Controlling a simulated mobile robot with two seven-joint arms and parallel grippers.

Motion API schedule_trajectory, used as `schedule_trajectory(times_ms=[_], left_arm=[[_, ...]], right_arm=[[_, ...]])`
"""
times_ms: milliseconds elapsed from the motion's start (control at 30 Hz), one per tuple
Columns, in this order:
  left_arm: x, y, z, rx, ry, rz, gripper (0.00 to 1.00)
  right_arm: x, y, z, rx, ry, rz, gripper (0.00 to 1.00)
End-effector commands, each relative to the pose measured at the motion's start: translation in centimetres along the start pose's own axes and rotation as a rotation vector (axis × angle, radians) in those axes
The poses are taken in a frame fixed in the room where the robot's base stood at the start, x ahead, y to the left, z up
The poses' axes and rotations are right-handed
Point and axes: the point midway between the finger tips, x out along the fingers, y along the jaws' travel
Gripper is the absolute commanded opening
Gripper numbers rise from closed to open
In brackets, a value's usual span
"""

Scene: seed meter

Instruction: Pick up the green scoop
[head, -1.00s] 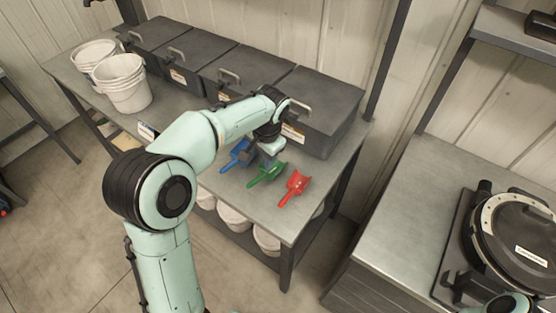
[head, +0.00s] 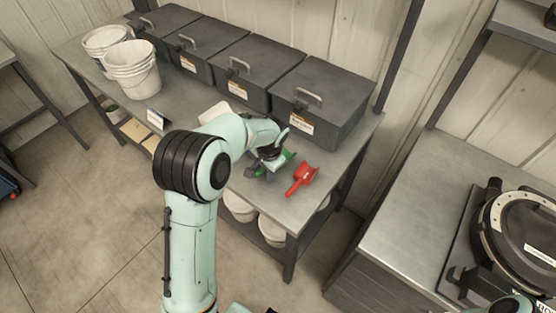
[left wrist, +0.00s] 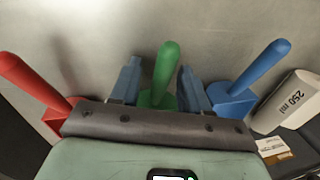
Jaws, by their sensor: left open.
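The green scoop (head: 289,155) lies on the metal table, mostly hidden by my left arm in the head view. In the left wrist view its green handle (left wrist: 166,70) stands between the two fingers of my left gripper (left wrist: 158,74). The left gripper (head: 258,172) is open, with a finger on each side of the handle and small gaps showing.
A red scoop (head: 303,178) lies close on one side, and a blue scoop (left wrist: 250,82) on the other.

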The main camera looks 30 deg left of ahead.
Motion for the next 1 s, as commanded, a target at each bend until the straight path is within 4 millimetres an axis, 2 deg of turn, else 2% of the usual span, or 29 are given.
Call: schedule_trajectory(times_ms=[200, 233, 367, 767, 867, 1000], left_arm=[[0.1, 0.0, 0.0, 0.0, 0.0, 0.0, 0.46], [0.1, 0.0, 0.0, 0.0, 0.001, 0.0, 0.43], [0.1, 0.0, 0.0, 0.0, 0.001, 0.0, 0.0], [-0.2, -0.1, -0.1, 0.0, 0.002, 0.0, 0.0], [-0.9, -0.2, -0.1, 0.0, 0.004, 0.0, 0.0], [-3.0, -0.6, -0.2, 0.0, 0.007, -0.001, 0.0]], right_arm=[[0.0, 0.0, 0.0, 0.0, 0.0, 0.0, 0.43], [0.0, 0.0, 0.0, 0.0, 0.0, 0.0, 0.43], [0.0, 0.0, 0.0, 0.0, 0.0, 0.0, 0.43], [0.0, 0.0, 0.0, 0.0, 0.0, 0.0, 0.43], [-0.1, -0.1, -0.1, 0.0, 0.001, 0.0, 0.43], [-0.3, -0.2, -0.2, -0.001, 0.003, -0.001, 0.43]])
